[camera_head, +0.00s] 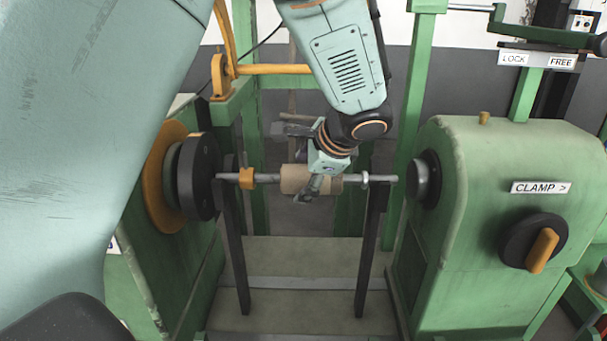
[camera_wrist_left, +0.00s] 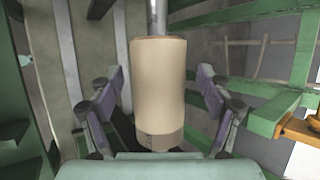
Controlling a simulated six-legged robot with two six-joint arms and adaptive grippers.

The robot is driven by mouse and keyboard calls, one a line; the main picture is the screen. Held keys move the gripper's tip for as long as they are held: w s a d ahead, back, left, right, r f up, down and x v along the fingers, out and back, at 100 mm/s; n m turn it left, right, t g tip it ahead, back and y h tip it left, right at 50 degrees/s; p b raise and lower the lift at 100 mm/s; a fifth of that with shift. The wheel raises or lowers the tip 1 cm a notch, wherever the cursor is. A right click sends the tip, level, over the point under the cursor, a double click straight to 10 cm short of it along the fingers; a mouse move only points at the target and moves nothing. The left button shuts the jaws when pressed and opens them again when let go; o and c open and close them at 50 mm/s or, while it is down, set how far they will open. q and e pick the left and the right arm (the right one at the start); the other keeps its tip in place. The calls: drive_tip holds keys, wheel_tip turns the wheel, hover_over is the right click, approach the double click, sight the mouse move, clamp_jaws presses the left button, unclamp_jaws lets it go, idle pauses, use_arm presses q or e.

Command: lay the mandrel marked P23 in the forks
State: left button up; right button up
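The mandrel is a grey metal shaft (camera_head: 352,178) with a tan roll (camera_head: 295,179) around its middle and an orange collar (camera_head: 247,178) near its left end. It lies level across two dark upright forks, the left fork (camera_head: 236,240) and the right fork (camera_head: 370,240). It appears to rest in their tops. No P23 mark is readable. My left gripper (camera_head: 296,166) is at the roll. In the left wrist view the roll (camera_wrist_left: 158,88) stands between the two fingers, with gaps on both sides, so the gripper is open. My right gripper is not in view.
A black chuck (camera_head: 197,178) with an orange disc is left of the mandrel. At right, a green tailstock (camera_head: 475,210) has a dark spindle nose close to the shaft's end, and an orange CLAMP knob (camera_head: 542,250). A LOCK/FREE sign (camera_head: 538,60) hangs above. Green frame posts stand behind.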

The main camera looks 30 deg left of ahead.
use_arm(q)
drive_tip(key=shift+f, duration=0.1)
drive_tip(key=v, duration=0.7)
drive_tip(key=shift+r, duration=0.3)
drive_tip(key=shift+d+r, duration=0.1)
idle(0.5)
drive_tip(key=x, duration=0.8)
drive_tip(key=shift+d, duration=0.1)
drive_tip(key=shift+r, duration=0.15)
drive_tip(key=shift+s+d+r, duration=0.1)
drive_tip(key=shift+r, duration=0.05)
